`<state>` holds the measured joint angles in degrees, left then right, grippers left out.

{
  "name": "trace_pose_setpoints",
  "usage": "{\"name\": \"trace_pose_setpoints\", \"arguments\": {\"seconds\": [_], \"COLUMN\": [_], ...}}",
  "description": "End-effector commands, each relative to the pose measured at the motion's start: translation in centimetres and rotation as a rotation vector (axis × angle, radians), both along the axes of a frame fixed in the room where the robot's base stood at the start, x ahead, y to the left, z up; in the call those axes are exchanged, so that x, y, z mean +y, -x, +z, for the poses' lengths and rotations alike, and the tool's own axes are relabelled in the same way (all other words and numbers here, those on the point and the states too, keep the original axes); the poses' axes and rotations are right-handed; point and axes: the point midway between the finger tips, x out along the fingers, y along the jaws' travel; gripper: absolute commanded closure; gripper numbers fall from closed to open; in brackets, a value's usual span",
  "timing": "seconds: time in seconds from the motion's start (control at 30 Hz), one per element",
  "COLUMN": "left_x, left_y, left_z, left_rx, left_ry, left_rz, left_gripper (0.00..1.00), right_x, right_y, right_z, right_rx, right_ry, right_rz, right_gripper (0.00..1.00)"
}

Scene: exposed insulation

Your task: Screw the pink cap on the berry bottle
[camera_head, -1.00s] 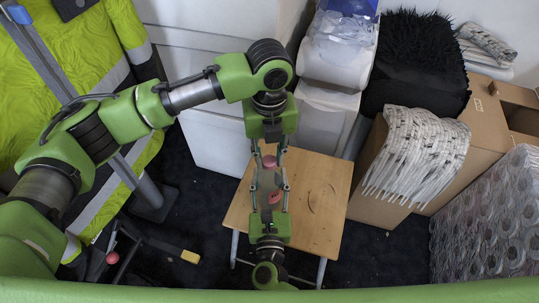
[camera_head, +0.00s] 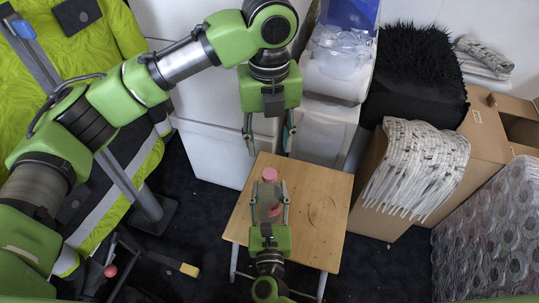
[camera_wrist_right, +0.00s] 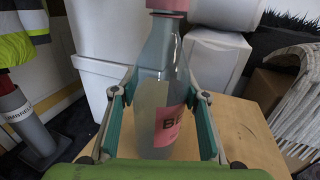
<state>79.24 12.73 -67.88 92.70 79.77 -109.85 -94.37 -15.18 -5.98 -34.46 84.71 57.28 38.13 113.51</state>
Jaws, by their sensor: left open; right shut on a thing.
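The berry bottle (camera_wrist_right: 161,90) stands upright in the right wrist view, a clear bottle with a pink label; in the head view it (camera_head: 265,204) is on the small wooden table. The pink cap (camera_wrist_right: 168,4) is on top of the bottle's neck, and shows from above in the head view (camera_head: 269,174); how tightly it sits I cannot tell. My right gripper (camera_head: 269,202) is shut on the bottle's body, one finger on each side. My left gripper (camera_head: 268,146) is open and empty, above and behind the cap, apart from it.
The wooden table (camera_head: 322,215) is bare on its right side. White drawers (camera_head: 215,125) stand behind it. Cardboard boxes (camera_head: 395,195) with a draped white cloth (camera_head: 415,160) are to the right. A green-yellow covered item (camera_head: 60,60) is at the left.

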Motion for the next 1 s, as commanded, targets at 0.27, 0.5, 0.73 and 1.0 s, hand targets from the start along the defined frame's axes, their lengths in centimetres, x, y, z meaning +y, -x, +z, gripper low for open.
{"name": "trace_pose_setpoints", "arguments": {"seconds": [0.27,0.5,0.73,1.0], "left_x": [0.0,0.0,0.0,0.0], "left_y": [0.0,0.0,0.0,0.0], "left_z": [1.9,1.9,1.9,1.9], "left_rx": [0.0,0.001,0.001,0.001], "left_ry": [0.0,0.0,0.0,0.0], "left_rz": [0.0,0.0,0.0,0.0], "left_gripper": [0.58,0.58,0.58,0.58], "right_x": [0.0,0.0,0.0,0.0], "right_y": [0.0,0.0,0.0,0.7], "right_z": [0.0,0.0,0.0,-0.1], "right_rx": [0.0,0.0,0.0,0.001], "right_ry": [0.0,0.0,0.0,0.0], "right_rz": [0.0,0.0,0.0,0.0], "right_gripper": [1.0,0.53,0.39,0.39]}}
